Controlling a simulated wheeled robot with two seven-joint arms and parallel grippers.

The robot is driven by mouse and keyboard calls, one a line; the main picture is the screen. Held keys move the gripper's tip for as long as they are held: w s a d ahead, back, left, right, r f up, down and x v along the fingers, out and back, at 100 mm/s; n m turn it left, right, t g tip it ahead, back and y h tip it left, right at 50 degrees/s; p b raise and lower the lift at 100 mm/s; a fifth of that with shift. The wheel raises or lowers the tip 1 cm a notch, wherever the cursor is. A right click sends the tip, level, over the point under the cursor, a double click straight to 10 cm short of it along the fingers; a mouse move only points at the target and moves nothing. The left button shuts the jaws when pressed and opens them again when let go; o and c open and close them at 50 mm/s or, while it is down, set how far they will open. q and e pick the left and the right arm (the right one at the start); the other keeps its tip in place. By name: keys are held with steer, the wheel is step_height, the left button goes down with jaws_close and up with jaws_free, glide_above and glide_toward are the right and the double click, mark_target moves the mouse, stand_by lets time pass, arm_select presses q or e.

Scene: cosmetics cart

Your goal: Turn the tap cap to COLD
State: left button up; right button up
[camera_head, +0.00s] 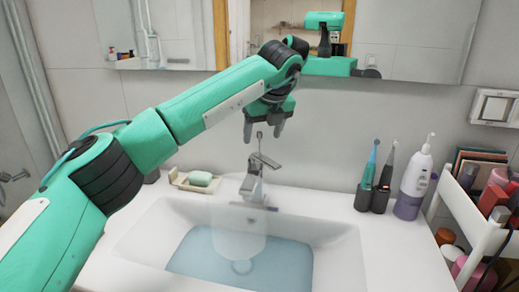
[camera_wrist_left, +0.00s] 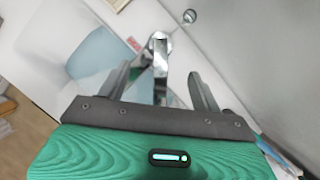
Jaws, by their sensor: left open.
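The chrome tap (camera_head: 254,181) stands at the back rim of the white sink, with its thin lever rising at the top. My left gripper (camera_head: 262,128) is open and points down just above the tap, its fingers apart on either side of the lever's upper end. In the left wrist view the tap (camera_wrist_left: 160,62) lies between the two open fingers (camera_wrist_left: 160,74), with nothing visibly gripped. No COLD marking can be read. My right gripper is not in view.
The sink (camera_head: 145,238) holds bluish water, with a pale translucent column below the spout. A soap dish (camera_head: 178,180) stands left of the tap. Electric toothbrushes (camera_head: 373,165), a pump bottle (camera_head: 413,185) and a white rack (camera_head: 478,212) stand to the right. The wall and mirror are close behind.

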arm_select(q)
steer(key=v, duration=0.4)
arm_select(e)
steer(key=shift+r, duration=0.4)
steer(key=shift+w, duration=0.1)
